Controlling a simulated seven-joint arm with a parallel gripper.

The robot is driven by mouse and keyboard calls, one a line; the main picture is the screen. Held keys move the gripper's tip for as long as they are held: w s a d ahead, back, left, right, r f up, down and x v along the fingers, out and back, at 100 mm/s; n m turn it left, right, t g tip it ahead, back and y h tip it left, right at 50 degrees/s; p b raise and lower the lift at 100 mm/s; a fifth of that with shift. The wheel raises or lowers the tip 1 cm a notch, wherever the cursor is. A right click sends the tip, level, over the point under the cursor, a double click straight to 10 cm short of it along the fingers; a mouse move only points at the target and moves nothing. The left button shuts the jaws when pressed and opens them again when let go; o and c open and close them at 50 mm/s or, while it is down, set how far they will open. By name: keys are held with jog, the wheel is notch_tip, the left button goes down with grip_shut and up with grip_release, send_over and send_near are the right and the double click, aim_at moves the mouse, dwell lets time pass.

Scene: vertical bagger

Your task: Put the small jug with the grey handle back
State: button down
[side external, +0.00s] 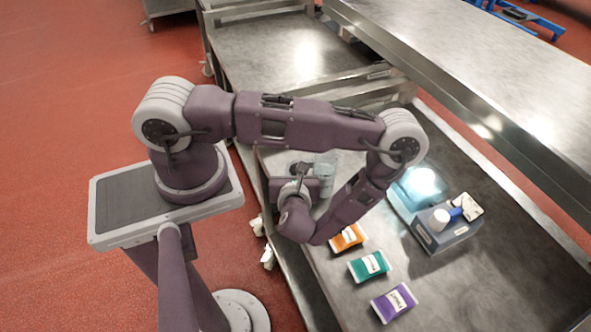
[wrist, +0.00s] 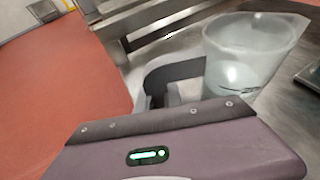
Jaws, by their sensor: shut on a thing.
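The small jug (wrist: 248,62) is a clear, translucent vessel with a dark grey handle (wrist: 172,72) on its left side in the wrist view. It looks roughly upright. In the side view the jug (side external: 326,172) shows partly behind my wrist, over the near-left part of the steel table. My gripper (side external: 302,168) is at the handle side of the jug and shut on the handle. The fingertips are mostly hidden by the gripper body in the wrist view. I cannot tell whether the jug's base touches the table.
Orange (side external: 347,237), teal (side external: 369,265) and purple (side external: 394,302) packets lie on the steel table (side external: 480,280). A grey-blue box (side external: 446,232) with a white cup stands beside a brightly lit pale blue unit (side external: 408,204). A raised steel shelf (side external: 480,70) runs along the right.

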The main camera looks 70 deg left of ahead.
jog(key=c, duration=1.5)
grip_release()
jog(key=shift+f, duration=0.15)
